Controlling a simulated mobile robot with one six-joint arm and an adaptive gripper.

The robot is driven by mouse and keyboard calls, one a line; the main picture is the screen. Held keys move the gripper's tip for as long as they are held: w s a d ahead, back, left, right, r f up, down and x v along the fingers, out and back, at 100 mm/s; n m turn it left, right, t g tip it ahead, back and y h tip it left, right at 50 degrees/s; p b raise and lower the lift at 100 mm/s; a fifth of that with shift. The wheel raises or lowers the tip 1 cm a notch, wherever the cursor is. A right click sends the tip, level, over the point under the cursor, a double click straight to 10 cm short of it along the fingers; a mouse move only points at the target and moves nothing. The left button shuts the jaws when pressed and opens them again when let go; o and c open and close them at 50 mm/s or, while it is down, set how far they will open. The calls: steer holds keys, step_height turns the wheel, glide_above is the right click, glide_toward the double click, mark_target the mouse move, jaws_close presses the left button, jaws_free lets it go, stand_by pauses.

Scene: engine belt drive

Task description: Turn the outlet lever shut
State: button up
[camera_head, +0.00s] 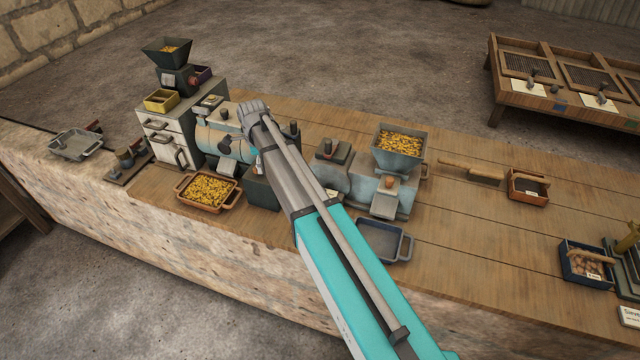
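My arm reaches from the lower right to a pale blue machine with a drum (226,145), left of centre on the long wooden bench. My gripper is at the far end of the arm, near this machine. Its fingers are not clear there, so I cannot see whether they are open or touch anything. I cannot pick out the outlet lever for certain; the arm covers part of the machine's right side. A tray (181,190) filled with yellow grain sits in front of the machine.
A second machine with a full grain hopper (398,158) stands right of my arm, an empty blue tray (408,247) before it. A white drawer cabinet (158,127) with a grinder (172,78) on top stands left.

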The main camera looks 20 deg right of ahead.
steer(key=m, duration=0.4)
steer(key=shift+r+p, duration=0.4)
step_height(320, 180, up, 13)
steer(key=p, duration=1.3)
steer(key=s+d+f+n+b, duration=0.1)
steer(key=s+d+n, duration=0.5)
steer(key=s+n, duration=0.6)
steer(key=s+d+f+n+b, duration=0.1)
steer(key=s+d+n, duration=0.5)
steer(key=s+n, duration=0.6)
steer(key=shift+s+f+n, duration=0.2)
steer(key=shift+n, duration=0.3)
stand_by(0.4)
stand_by(0.4)
